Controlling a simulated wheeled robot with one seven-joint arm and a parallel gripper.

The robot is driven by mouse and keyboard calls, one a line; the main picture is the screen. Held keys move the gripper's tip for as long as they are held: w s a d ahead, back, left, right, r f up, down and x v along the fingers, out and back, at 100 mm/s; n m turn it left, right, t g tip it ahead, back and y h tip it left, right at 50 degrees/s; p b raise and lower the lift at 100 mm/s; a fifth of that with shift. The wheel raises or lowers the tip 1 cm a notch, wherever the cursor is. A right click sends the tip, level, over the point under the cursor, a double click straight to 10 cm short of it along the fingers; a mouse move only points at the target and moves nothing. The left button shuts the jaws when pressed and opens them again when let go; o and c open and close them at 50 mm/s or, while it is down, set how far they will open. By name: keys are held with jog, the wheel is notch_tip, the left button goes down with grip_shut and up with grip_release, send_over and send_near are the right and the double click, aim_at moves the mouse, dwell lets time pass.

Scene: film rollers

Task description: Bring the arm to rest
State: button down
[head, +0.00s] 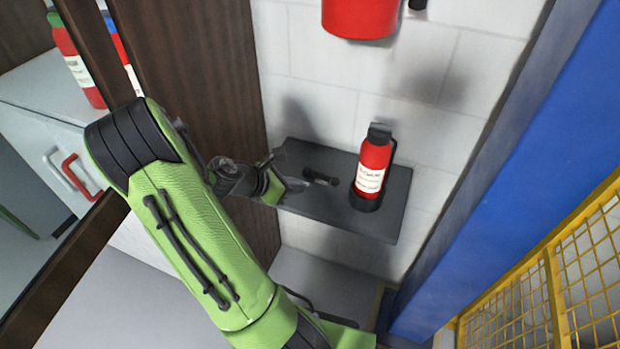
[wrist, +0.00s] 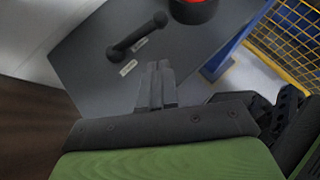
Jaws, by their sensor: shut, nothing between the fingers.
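My green arm reaches up and across the head view. My gripper (wrist: 157,85) is shut and empty in the wrist view, its two fingers together over the dark grey shelf (wrist: 85,60). In the head view the gripper (head: 284,157) is small and blurred near the left end of the same shelf (head: 400,205).
A red bottle (head: 372,165) stands upright on the shelf. A small black handle-like thing (head: 320,177) lies left of it. A red object (head: 360,15) hangs on the wall above. A brown panel (head: 205,70) is close left, a blue post (head: 520,170) and yellow mesh (head: 560,285) right.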

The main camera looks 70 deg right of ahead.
jog(key=p+v, duration=0.1)
jog(key=v, duration=0.3)
jog(key=shift+s+a+r, duration=0.1)
jog(key=shift+a+r, duration=0.05)
jog(key=shift+a, duration=0.15)
